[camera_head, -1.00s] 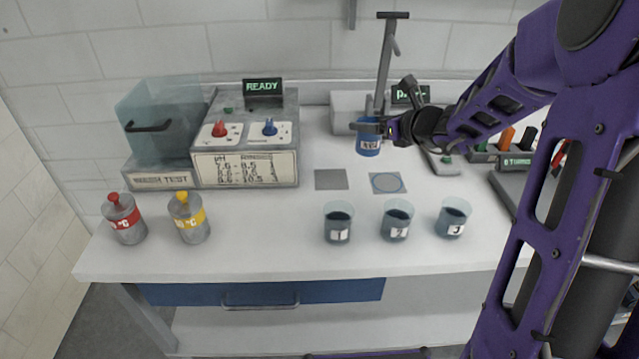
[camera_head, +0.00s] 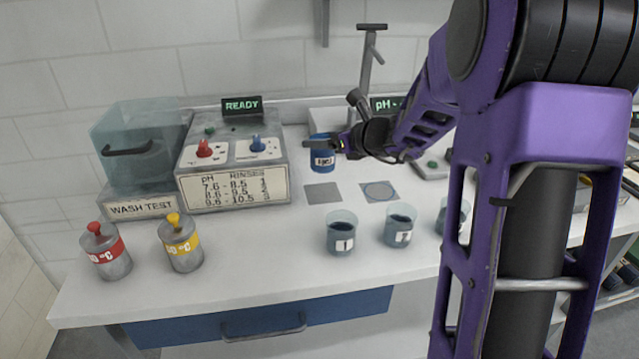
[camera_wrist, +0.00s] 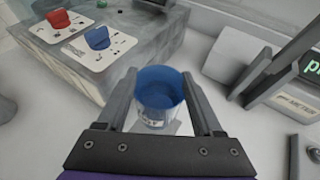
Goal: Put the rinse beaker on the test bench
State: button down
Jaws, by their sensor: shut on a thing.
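The rinse beaker is a small blue beaker (camera_head: 322,160) with a white label whose text I cannot read clearly. My gripper (camera_head: 325,146) is shut on it and holds it upright, over the back of the white bench (camera_head: 290,255), behind the grey square pad. In the wrist view the beaker (camera_wrist: 158,95) sits between the two fingers of my gripper (camera_wrist: 160,105), its open top facing the camera. Whether its base touches the bench I cannot tell.
A wash-test machine (camera_head: 235,170) with red and blue knobs stands left of the beaker. A grey pad (camera_head: 323,193) and a blue-ringed pad (camera_head: 379,191) lie in front. Numbered beakers (camera_head: 341,235) and red and yellow canisters (camera_head: 105,252) line the front. A stand (camera_head: 367,70) rises behind.

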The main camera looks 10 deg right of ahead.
aim_at(332, 168)
jog(key=shift+f+b, duration=0.8)
jog(key=shift+f, duration=2.8)
jog(key=shift+f, duration=0.2)
jog(key=shift+c, duration=0.2)
grip_release()
jog(key=shift+r, duration=0.1)
jog(key=shift+s+d+r, duration=0.1)
jog(key=shift+r, duration=0.1)
jog(key=p+v, duration=0.1)
jog(key=v, duration=1)
jog(key=shift+s+d+p, duration=0.2)
jog(key=shift+s+p, duration=0.1)
